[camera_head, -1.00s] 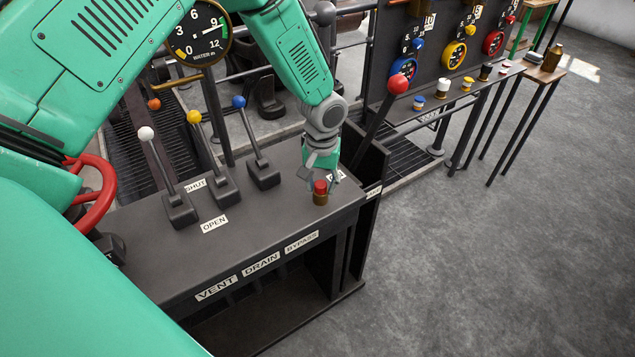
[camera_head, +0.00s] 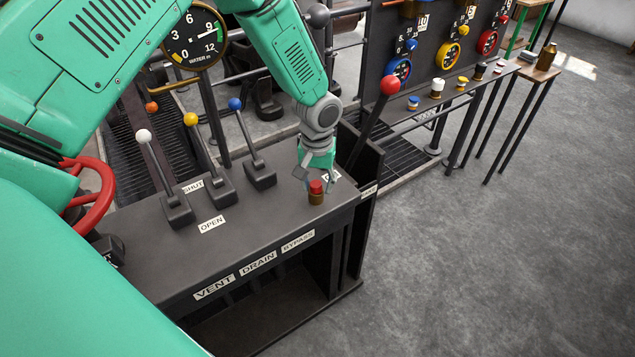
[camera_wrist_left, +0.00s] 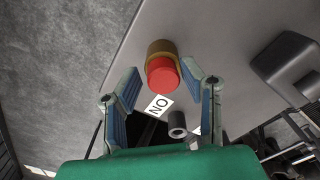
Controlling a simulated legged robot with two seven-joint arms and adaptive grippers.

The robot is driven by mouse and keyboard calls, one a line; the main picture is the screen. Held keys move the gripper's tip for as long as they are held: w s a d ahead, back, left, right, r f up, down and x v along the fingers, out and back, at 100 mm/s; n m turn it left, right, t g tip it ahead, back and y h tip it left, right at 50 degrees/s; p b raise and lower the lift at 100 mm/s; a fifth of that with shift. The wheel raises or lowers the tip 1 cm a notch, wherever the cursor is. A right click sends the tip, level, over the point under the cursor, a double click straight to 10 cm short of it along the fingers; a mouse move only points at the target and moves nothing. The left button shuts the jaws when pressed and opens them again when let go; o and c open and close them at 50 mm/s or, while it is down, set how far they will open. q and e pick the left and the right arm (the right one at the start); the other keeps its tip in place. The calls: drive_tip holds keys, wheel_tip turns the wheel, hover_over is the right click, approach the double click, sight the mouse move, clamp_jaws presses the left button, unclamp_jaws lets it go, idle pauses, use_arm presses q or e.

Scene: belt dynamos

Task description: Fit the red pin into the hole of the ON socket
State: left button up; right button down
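The red pin (camera_head: 315,187) stands upright near the right end of the dark bench, its red head above a brass-coloured lower part. It also shows in the left wrist view (camera_wrist_left: 162,74). My left gripper (camera_head: 318,178) is right behind and above it, pointing down. In the wrist view its two fingers (camera_wrist_left: 167,80) are spread apart, with the red head between and just beyond their tips; I see no contact. A dark, hollow round socket (camera_wrist_left: 177,124) is beside the ON label (camera_wrist_left: 159,106), nearer the gripper's palm. My right gripper is out of view.
Three levers with white (camera_head: 144,136), yellow (camera_head: 190,119) and blue (camera_head: 235,103) knobs stand left on the bench (camera_head: 255,225). A tall red-knobbed lever (camera_head: 390,85) rises close to the right of the gripper. Open floor lies right.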

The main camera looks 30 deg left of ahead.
sight(316, 183)
use_arm(q)
drive_tip(key=shift+a, duration=0.2)
clamp_jaws()
drive_tip(key=shift+r+p, duration=1.95)
drive_tip(key=shift+r, duration=0.25)
